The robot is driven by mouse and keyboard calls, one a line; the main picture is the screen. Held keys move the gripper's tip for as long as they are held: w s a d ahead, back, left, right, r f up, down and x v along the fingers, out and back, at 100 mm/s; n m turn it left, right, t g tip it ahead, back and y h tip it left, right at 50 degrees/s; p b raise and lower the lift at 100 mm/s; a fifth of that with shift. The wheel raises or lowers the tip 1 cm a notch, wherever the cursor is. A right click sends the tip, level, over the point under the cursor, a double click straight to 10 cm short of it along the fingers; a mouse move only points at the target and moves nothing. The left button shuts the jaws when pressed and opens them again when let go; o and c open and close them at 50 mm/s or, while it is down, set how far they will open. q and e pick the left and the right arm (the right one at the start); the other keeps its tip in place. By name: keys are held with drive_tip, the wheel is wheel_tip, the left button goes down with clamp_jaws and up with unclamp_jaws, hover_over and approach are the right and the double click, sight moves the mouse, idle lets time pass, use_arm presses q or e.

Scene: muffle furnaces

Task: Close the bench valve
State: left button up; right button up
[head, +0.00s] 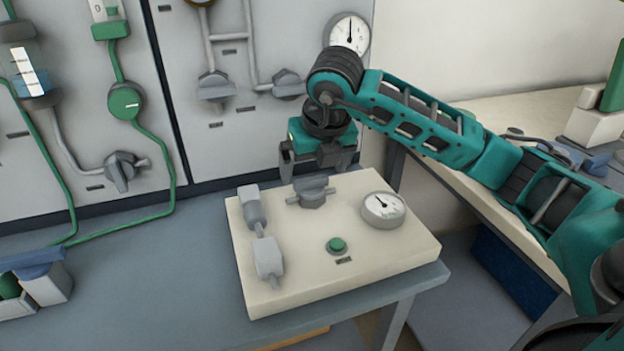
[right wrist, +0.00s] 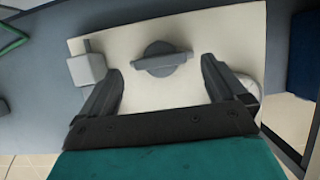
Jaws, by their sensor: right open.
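The bench valve (head: 311,191) is a grey knob with a bar handle on a cream panel box (head: 340,285) on the bench. In the right wrist view the valve (right wrist: 161,59) lies ahead of my fingers, its handle running nearly left to right. My right gripper (head: 318,165) points down just above and behind the valve, open and empty. In the right wrist view its two fingers (right wrist: 163,82) are spread wide, with the valve between and beyond their tips, apparently not touched. My left gripper is not in view.
The box also carries a gauge (head: 383,209), a green button (head: 337,245) and a grey fitting (head: 268,259). A wall panel with knobs (head: 216,88) and green tubing stands behind.

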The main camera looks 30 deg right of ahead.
sight(311, 179)
drive_tip(key=shift+x, duration=1.55)
drive_tip(key=shift+r, duration=0.1)
drive_tip(key=c, duration=1.1)
